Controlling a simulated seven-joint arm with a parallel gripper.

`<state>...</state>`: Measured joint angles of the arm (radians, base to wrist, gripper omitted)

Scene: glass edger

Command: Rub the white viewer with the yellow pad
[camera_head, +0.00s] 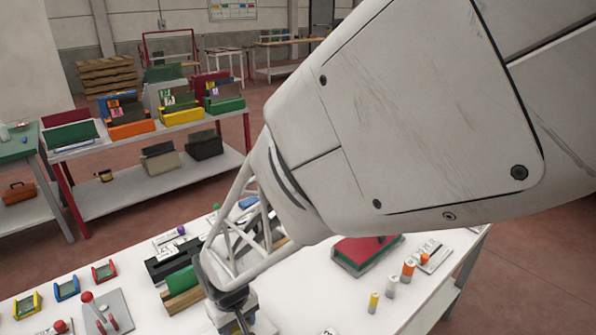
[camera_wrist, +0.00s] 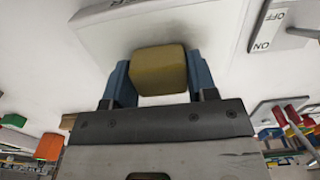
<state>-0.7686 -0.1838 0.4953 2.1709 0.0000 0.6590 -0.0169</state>
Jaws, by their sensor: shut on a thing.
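The yellow pad (camera_wrist: 160,70) is a dull yellow block between the blue fingers of my gripper (camera_wrist: 158,82) in the wrist view. My gripper is shut on it. The white viewer (camera_wrist: 110,32) is a pale slab behind the pad in that view, with a dark grey smudge on its face near the pad. The pad overlaps the viewer's near edge in the picture; I cannot tell whether they touch. In the head view my arm covers much of the bench and the pad cannot be made out.
A plate marked ON and OFF (camera_wrist: 285,25) lies beside the viewer in the wrist view. On the white bench (camera_head: 355,300), a red and green block (camera_head: 362,255) and several small cylinders stand at the right. Small coloured holders and a red-knobbed lever plate (camera_head: 100,312) are at the left.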

